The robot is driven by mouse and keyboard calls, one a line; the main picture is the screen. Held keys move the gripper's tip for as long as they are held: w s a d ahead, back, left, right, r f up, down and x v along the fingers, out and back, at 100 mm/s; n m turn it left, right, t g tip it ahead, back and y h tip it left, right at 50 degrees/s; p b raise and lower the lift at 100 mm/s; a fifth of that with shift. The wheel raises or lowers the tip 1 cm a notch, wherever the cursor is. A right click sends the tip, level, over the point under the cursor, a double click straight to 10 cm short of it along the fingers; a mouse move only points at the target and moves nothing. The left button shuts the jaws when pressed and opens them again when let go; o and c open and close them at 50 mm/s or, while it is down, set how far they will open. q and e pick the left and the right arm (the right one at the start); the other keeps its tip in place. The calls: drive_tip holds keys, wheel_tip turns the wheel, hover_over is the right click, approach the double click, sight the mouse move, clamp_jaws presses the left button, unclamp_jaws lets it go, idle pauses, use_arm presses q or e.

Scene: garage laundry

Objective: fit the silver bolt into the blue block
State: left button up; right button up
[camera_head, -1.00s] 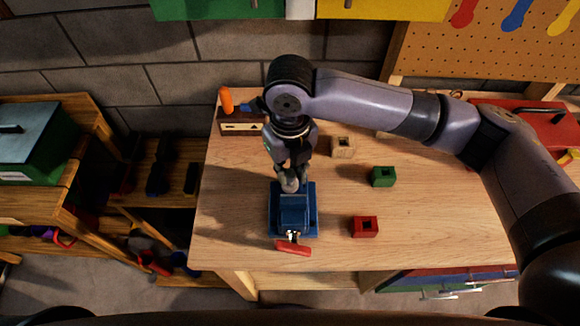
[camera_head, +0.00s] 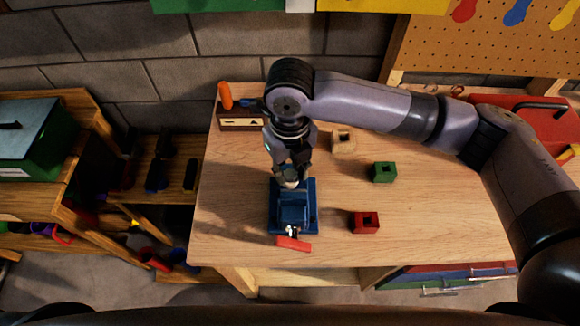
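My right gripper (camera_head: 288,180) points down over the back part of a blue vise-like fixture (camera_head: 293,222) on the workbench. A small pale grey shape shows at its fingertips. I cannot tell whether this is the silver bolt or part of the fingers, nor whether the fingers are closed on it. No separate blue block stands out; one in the fixture would blend with its blue body. My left gripper is out of view.
On the wooden workbench (camera_head: 420,225) are a red block (camera_head: 365,222), a green block (camera_head: 383,172) and a tan block (camera_head: 343,142), with dark openings. A wooden holder (camera_head: 240,122) with an orange-handled tool (camera_head: 225,96) stands at back left.

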drive_tip(key=o, duration=0.3)
drive_tip(key=shift+r, duration=0.1)
wheel_tip(320, 180, up, 12)
idle(0.5)
idle(0.6)
